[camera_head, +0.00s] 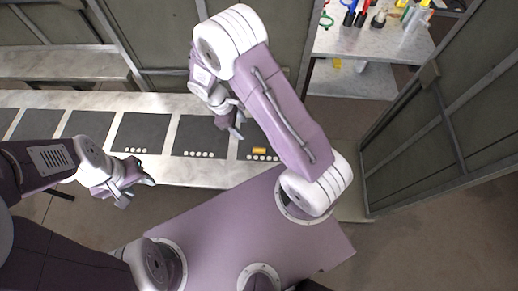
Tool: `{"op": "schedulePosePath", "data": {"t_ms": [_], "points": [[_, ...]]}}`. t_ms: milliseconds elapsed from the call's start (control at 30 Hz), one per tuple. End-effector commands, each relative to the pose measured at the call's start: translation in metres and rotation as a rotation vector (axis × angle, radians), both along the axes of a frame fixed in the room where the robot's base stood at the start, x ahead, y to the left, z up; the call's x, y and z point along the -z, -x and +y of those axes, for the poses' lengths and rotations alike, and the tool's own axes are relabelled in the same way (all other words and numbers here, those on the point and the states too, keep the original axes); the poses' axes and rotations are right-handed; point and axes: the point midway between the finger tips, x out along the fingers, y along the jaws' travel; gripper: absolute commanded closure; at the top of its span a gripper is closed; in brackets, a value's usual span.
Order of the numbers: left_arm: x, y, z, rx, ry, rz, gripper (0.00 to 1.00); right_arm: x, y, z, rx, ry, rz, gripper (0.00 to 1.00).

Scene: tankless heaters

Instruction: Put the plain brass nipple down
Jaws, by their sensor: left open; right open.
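The plain brass nipple (259,150) is a small yellow-gold cylinder lying on its side on the rightmost dark mat (246,143) visible on the long light table. My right gripper (238,133) is open and empty above that mat, a little up and left of the nipple, apart from it. My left gripper (136,186) is open and empty near the front edge of the table, far to the left of the nipple. Part of the rightmost mat is hidden behind my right arm.
The long table (165,171) carries several dark mats, among them one (200,136) left of the nipple's, with rows of small white dots. A side table (385,45) at the upper right holds tools and small items. Grey panels (440,100) stand at the right.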

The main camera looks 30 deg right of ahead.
Motion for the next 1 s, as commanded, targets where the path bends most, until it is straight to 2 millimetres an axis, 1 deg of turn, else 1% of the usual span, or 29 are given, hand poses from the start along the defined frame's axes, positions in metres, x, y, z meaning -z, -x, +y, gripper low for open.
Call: {"op": "schedulePosePath", "data": {"t_ms": [33, 100, 200, 267, 333, 533, 733, 867, 900, 1000], "points": [[-0.002, 0.0, 0.0, 0.0, 0.0, 0.0, 0.55, 0.013, 0.007, 0.005, -0.021, 0.01, 0.035, 0.5], [-0.002, 0.0, 0.0, 0.0, 0.0, 0.0, 0.55, 0.026, 0.019, 0.008, -0.042, 0.022, 0.073, 0.5], [-0.003, 0.0, 0.0, 0.0, 0.0, 0.0, 0.55, 0.033, 0.027, 0.011, -0.059, 0.029, 0.098, 0.5], [-0.002, 0.0, 0.0, 0.0, 0.0, 0.0, 0.55, 0.032, 0.026, 0.013, -0.062, 0.029, 0.095, 0.5], [-0.004, 0.0, 0.0, 0.0, 0.0, 0.0, 0.55, 0.035, 0.028, 0.011, -0.061, 0.03, 0.097, 0.5], [-0.009, 0.0, 0.0, 0.0, 0.0, 0.0, 0.55, 0.062, 0.033, 0.001, -0.059, 0.029, 0.097, 0.5], [-0.012, 0.0, 0.0, 0.0, 0.0, 0.0, 0.55, 0.071, 0.035, -0.003, -0.059, 0.028, 0.096, 0.5], [-0.021, 0.0, 0.0, 0.0, 0.0, 0.0, 0.55, 0.092, 0.039, -0.012, -0.057, 0.029, 0.101, 0.5], [-0.021, 0.0, 0.0, 0.0, 0.0, 0.0, 0.55, 0.1, 0.04, -0.014, -0.058, 0.029, 0.1, 0.5], [-0.021, 0.0, 0.0, 0.0, 0.0, 0.0, 0.55, 0.112, 0.041, -0.018, -0.058, 0.028, 0.096, 0.5]]}}
